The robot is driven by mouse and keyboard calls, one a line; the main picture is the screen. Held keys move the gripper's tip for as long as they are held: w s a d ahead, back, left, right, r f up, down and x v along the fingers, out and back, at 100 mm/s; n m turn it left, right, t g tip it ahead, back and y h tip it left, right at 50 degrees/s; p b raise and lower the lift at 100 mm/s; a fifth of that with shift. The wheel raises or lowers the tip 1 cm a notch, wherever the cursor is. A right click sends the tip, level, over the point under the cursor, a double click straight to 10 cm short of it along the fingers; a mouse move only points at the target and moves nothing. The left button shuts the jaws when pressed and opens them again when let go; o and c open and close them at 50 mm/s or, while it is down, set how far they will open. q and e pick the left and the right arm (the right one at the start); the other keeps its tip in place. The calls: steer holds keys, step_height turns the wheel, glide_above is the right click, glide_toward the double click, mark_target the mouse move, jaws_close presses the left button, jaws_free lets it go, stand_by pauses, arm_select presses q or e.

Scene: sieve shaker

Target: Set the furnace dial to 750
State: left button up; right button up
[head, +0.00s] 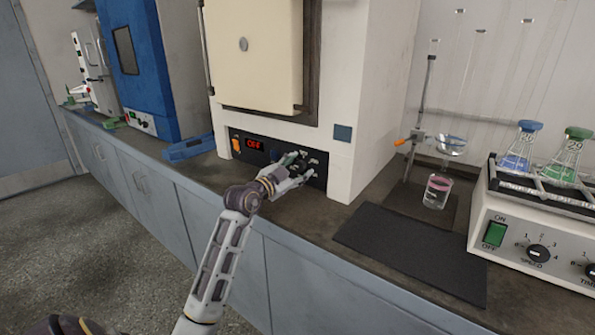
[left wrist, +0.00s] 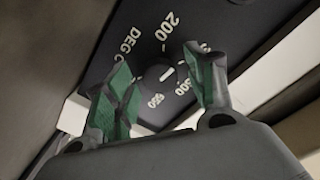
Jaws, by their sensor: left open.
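The furnace (head: 370,90) stands on the bench with a black control panel (head: 318,177) low on its front. A red display (head: 255,144) there is lit; I cannot read it surely. My left gripper (head: 297,165) is at the panel and hides the dial in the head view. In the left wrist view the dial (left wrist: 167,74) is a small dark knob with a white mark, ringed by white numbers including 200. My left gripper also shows there (left wrist: 160,88), open, with a green-padded finger on either side of the dial. I cannot tell whether they touch it.
A blue oven (head: 140,70) and a blue item (head: 190,147) are on the bench to the left. A dark mat (head: 410,250), a beaker (head: 437,192) and a shaker (head: 540,235) with flasks are to the right. The cream furnace door (head: 255,60) is above the panel.

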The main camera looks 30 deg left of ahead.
arm_select(q)
steer(key=shift+w, duration=0.15)
arm_select(e)
steer(key=shift+f, duration=0.15)
arm_select(q)
steer(key=shift+c, duration=0.4)
arm_select(e)
steer(key=shift+w, duration=0.15)
arm_select(q)
steer(key=c, duration=1)
arm_select(e)
steer(key=shift+w+r, duration=0.15)
steer(key=shift+r, duration=0.2)
